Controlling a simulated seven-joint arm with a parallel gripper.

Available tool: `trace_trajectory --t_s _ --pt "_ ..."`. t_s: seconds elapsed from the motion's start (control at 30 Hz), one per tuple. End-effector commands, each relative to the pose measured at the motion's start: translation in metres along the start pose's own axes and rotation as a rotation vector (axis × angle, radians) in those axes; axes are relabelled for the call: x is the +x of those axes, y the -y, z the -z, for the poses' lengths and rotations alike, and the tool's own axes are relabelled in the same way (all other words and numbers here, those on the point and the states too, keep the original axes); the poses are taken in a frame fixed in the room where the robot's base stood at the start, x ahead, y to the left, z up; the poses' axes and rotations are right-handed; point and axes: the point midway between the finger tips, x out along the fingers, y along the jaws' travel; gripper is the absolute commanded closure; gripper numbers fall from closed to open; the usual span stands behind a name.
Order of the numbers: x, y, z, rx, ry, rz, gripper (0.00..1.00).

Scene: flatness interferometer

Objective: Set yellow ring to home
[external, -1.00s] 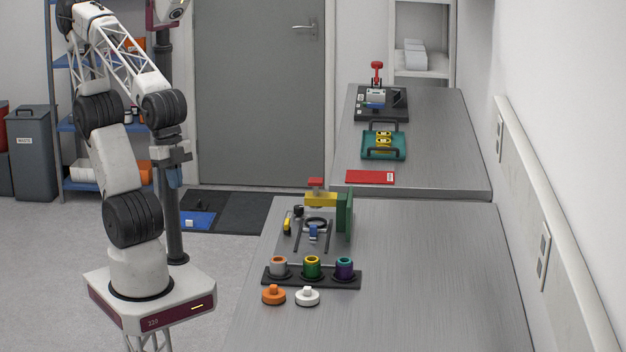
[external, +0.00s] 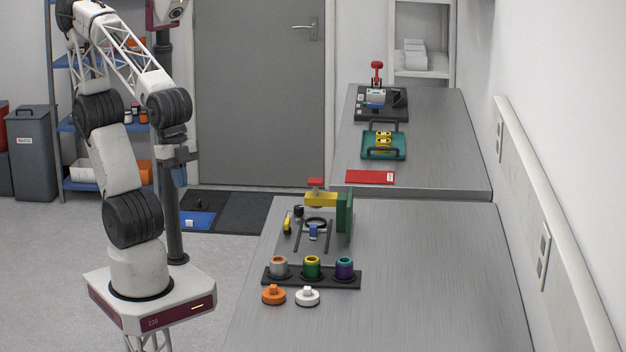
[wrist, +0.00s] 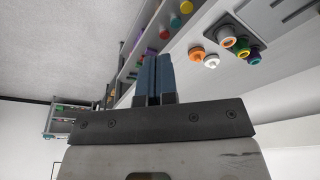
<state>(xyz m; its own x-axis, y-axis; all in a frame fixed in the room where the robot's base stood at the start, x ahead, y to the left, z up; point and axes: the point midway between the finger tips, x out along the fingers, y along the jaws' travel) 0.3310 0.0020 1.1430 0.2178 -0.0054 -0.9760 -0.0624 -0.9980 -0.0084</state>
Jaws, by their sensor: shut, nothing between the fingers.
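The yellow ring (external: 312,259) appears to be the yellow rim on the green cup (external: 312,270), in the middle of a black three-cup holder (external: 353,284) on the near bench. A grey cup with an orange rim (external: 279,269) is at its left, and a purple cup with a teal rim (external: 344,269) at its right. The holder also shows at the upper right of the wrist view, with the yellow rim (wrist: 243,54) small there. My gripper (wrist: 153,57) is shut and empty, its blue fingers together. It is left of the bench, well away from the cups.
An orange knob (external: 273,296) and a white knob (external: 307,297) sit in front of the holder. Behind it stands a fixture with a green upright (external: 345,210) and a yellow block (external: 320,199). The far bench holds a teal tray (external: 398,153). The near bench's right side is clear.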

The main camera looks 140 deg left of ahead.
Motion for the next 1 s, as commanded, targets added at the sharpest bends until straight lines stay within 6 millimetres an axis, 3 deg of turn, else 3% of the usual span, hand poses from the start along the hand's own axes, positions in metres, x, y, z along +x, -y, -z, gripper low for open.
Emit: trace_trajectory --t_s 0.47,1.0 --pt "0.003 0.039 0.069 0.186 0.062 0.006 1.0" --pt "0.023 0.105 0.147 0.421 0.135 -0.017 1.0"
